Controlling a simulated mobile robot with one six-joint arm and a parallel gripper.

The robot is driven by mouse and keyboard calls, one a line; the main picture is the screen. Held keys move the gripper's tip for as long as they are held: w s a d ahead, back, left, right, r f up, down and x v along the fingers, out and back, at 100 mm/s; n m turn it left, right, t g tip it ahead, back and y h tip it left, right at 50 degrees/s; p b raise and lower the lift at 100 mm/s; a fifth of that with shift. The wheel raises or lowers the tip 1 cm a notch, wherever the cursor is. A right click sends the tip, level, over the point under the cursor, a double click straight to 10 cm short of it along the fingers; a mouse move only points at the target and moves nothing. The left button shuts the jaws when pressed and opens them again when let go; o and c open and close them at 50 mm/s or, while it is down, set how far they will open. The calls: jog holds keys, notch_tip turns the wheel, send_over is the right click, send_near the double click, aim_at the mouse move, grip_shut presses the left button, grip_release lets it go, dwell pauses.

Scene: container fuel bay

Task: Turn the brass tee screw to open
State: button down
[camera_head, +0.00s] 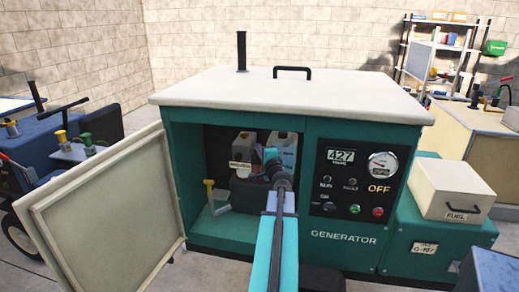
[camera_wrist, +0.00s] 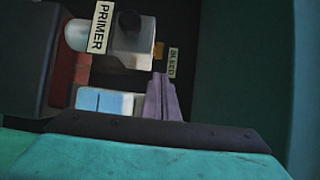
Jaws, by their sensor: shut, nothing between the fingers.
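The generator's compartment (camera_head: 225,150) is open, and my arm reaches into it from the front. In the wrist view a small brass-coloured piece (camera_wrist: 158,49) shows beside the BLEED tag (camera_wrist: 173,61); it may be the brass tee screw, but its tee shape is not clear. My gripper (camera_wrist: 161,80) is shut and empty, its purple fingers just below the brass piece in the picture. I cannot tell whether they touch it. In the head view my arm covers this spot, so no brass tee screw can be made out there.
A pale block with a PRIMER tag (camera_wrist: 100,27) is close by in the wrist view. A yellow-handled lever (camera_head: 209,184) stands at the compartment's lower left. The open door (camera_head: 105,215) swings out left. The control panel (camera_head: 355,180), reading OFF, is to the right.

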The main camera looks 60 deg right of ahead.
aim_at(252, 141)
jog(key=shift+p+x, duration=1.75)
jog(key=shift+x, duration=4.6)
jog(key=shift+d+f+b, duration=0.15)
jog(key=shift+b, duration=0.55)
jog(key=shift+s+d+b, duration=0.15)
jog(key=shift+d+b, duration=0.2)
jog(key=shift+b, duration=0.8)
jog(key=b+v, duration=0.3)
jog(key=v, duration=1)
jog(key=shift+s+a, duration=0.2)
jog(key=shift+s, duration=0.05)
jog(key=c, duration=2.5)
grip_release()
